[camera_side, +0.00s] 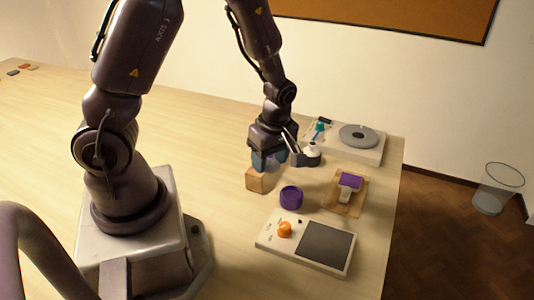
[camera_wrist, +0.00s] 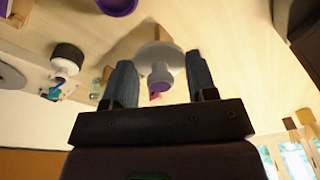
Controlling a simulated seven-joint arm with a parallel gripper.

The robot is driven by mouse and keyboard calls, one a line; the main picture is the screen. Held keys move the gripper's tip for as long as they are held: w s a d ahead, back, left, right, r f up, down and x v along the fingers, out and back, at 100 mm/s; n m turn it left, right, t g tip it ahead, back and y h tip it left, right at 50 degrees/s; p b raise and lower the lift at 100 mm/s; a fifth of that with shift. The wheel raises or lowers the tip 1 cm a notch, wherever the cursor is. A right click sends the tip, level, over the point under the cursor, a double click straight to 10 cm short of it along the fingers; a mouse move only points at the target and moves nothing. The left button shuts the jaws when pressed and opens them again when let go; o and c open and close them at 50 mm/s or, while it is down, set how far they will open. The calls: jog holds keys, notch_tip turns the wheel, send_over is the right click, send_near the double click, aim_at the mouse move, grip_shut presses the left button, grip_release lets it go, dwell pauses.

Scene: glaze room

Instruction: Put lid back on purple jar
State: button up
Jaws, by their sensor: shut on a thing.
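The purple jar (camera_side: 291,198) stands upright on the table with its top open. Its edge also shows at the top of the wrist view (camera_wrist: 117,5). My gripper (camera_side: 269,163) is just behind and left of the jar, above a small wooden block (camera_side: 257,182). In the wrist view, a whitish round lid (camera_wrist: 172,53) with a knob marked purple at its end sits between the two blue-grey fingers (camera_wrist: 160,82). My gripper is shut on this lid. In the side view the fingers mostly hide the lid.
A white device with an orange knob (camera_side: 285,229) and dark plate lies in front of the jar. A purple-and-white tool (camera_side: 350,183) rests on a wooden board to the right.

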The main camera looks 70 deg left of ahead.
jog(key=shift+w+d+f+n+h, duration=0.15)
jog(key=shift+w+d+f+n, duration=0.15)
jog(key=shift+w+f+n, duration=0.85)
jog(key=shift+w+d+f+n+h, duration=0.1)
jog(key=shift+w+d+f+n, duration=0.35)
jog(key=shift+f+n, duration=1.25)
jog(key=shift+w+d+f+n+h, duration=0.15)
jog(key=shift+w+f+n, duration=0.8)
jog(key=shift+n, duration=1)
jog(key=o, duration=1.3)
jog(key=shift+r, duration=3.45)
